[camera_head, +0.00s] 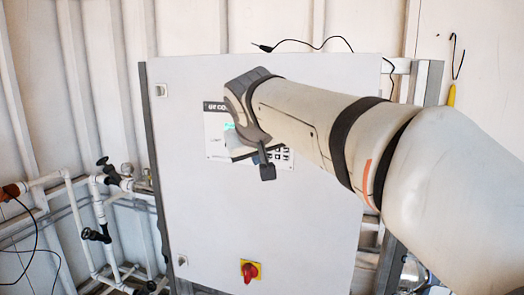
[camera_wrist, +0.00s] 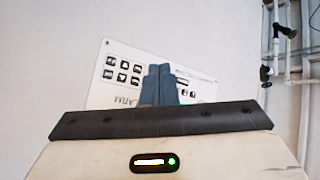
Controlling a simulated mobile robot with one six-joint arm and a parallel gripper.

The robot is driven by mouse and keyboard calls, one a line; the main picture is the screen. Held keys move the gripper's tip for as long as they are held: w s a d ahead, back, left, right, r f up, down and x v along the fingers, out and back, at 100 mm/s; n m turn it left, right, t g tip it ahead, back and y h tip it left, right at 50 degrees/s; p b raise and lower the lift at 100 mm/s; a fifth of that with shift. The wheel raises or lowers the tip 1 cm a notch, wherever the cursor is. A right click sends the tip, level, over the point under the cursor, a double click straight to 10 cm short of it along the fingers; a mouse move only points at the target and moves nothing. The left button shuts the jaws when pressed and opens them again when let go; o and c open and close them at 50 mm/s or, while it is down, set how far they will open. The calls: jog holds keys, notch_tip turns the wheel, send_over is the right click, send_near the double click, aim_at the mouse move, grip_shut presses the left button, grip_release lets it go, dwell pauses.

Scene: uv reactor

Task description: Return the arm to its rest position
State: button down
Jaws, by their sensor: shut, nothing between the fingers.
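My arm reaches in from the right in the camera_head view, stretched out in front of a pale grey cabinet (camera_head: 205,235). My gripper (camera_wrist: 160,70) shows in the camera_wrist view as two blue-grey fingers side by side, shut and empty. It is in front of a white control panel (camera_wrist: 122,72) with dark square symbols, which looks upside down there. In the camera_head view my wrist and gripper hide much of this panel (camera_head: 216,148). I cannot tell the gap between fingertips and panel.
A red rotary switch (camera_head: 250,271) on a yellow plate sits low on the cabinet. White pipes (camera_head: 80,225) with dark valve handles run along the left wall. A black cable (camera_head: 305,43) lies over the cabinet top. The cabinet front left of my wrist is clear.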

dwell(0.3)
jog(key=s+d+f+m+g, duration=0.1)
jog(key=s+d+f+g, duration=0.1)
jog(key=s+d+f, duration=0.3)
jog(key=s+d+f+m+g, duration=0.1)
jog(key=s+d+f, duration=0.4)
jog(key=s+f, duration=0.6)
jog(key=s+d+f+m+g, duration=0.1)
jog(key=s+d+f+g, duration=0.2)
jog(key=s+d+f, duration=0.2)
jog(key=s+f, duration=0.3)
jog(key=f, duration=0.2)
jog(key=shift+s, duration=0.3)
jog(key=shift+f, duration=0.1)
